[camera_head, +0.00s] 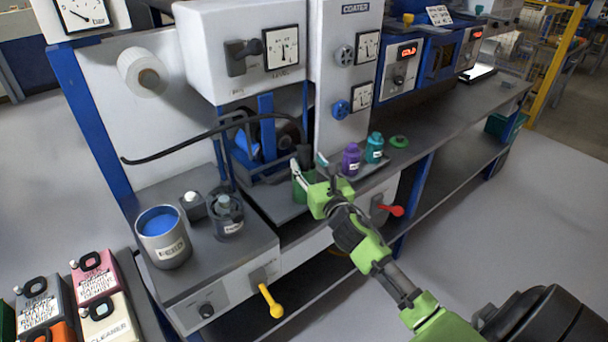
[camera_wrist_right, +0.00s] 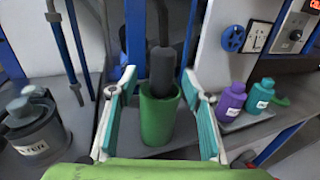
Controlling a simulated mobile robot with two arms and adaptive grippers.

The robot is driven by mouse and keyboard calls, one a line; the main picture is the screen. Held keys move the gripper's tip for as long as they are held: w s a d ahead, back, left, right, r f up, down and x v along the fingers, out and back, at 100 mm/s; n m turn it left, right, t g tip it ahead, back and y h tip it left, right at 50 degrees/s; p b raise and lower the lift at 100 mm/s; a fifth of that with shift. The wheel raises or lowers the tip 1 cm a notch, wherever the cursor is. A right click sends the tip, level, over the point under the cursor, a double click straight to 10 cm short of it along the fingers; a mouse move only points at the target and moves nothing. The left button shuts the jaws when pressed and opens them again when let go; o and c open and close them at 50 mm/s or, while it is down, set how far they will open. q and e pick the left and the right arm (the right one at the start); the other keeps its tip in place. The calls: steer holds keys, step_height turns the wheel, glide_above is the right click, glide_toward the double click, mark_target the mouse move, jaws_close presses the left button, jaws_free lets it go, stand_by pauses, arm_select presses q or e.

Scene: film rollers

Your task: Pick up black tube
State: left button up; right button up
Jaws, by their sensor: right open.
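The black tube is a long dark hose (camera_head: 200,133) that arcs across the front of the machine in the head view. In the right wrist view its thick dark end (camera_wrist_right: 163,68) stands upright in a green container (camera_wrist_right: 158,120). The green container shows partly in the head view (camera_head: 299,191), behind my gripper. My right gripper (camera_head: 308,168) is open, with its two teal-padded fingers on either side of the container and tube end in the wrist view (camera_wrist_right: 158,80). I cannot tell whether either finger touches. My left gripper is not in view.
A purple bottle (camera_head: 351,160) and a teal bottle (camera_head: 374,148) stand right of the gripper. A pot of blue liquid (camera_head: 163,240) and a grey jar (camera_head: 229,218) stand left. A yellow lever (camera_head: 271,302) and red lever (camera_head: 393,210) stick out in front.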

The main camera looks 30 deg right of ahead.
steer(key=shift+d+f+p+x, duration=0.1)
steer(key=shift+f+p+x, duration=0.15)
steer(key=shift+x, duration=1.05)
steer(key=shift+d+f+p+x, duration=0.15)
steer(key=shift+p+x, duration=0.1)
steer(key=shift+x, duration=1.05)
steer(key=shift+s, duration=0.1)
steer(key=shift+r, duration=0.1)
steer(key=c, duration=1.2)
steer(key=shift+c, duration=0.2)
steer(key=shift+r, duration=0.1)
step_height(320, 180, up, 8)
steer(key=shift+r+p, duration=0.2)
steer(key=shift+p, duration=0.1)
step_height(320, 180, up, 3)
steer(key=shift+p, duration=0.8)
step_height(320, 180, up, 13)
steer(key=p, duration=1.4)
glide_above(307, 159)
steer(key=x, duration=0.2)
steer(key=shift+r, duration=0.2)
